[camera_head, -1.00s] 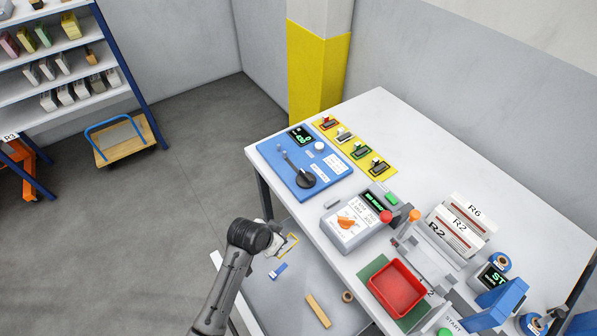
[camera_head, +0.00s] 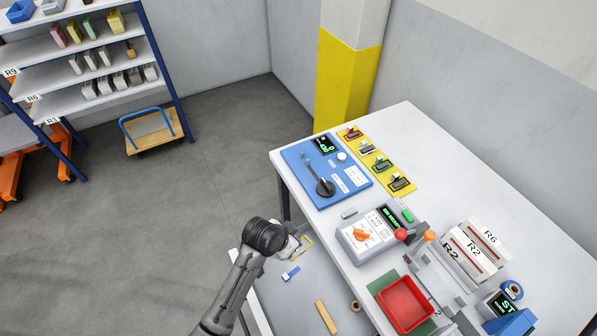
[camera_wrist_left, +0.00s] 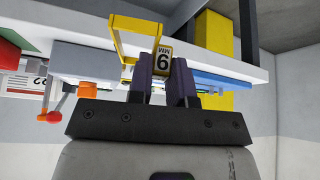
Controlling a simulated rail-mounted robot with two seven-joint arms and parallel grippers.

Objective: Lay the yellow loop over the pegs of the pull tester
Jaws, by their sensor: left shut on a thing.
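In the head view the loop (camera_head: 306,243) and my left gripper (camera_head: 293,249) are beside the table's left edge, over the lower shelf. A blue board (camera_head: 326,172) with a black lever, a white knob and a green-lit display lies at the table's far left corner; it looks like the pull tester. Its pegs are too small to make out. My right gripper is not in view.
A red tray (camera_head: 405,303) and white bundles (camera_head: 475,252) are nearer. The table's back middle (camera_head: 450,170) is clear.

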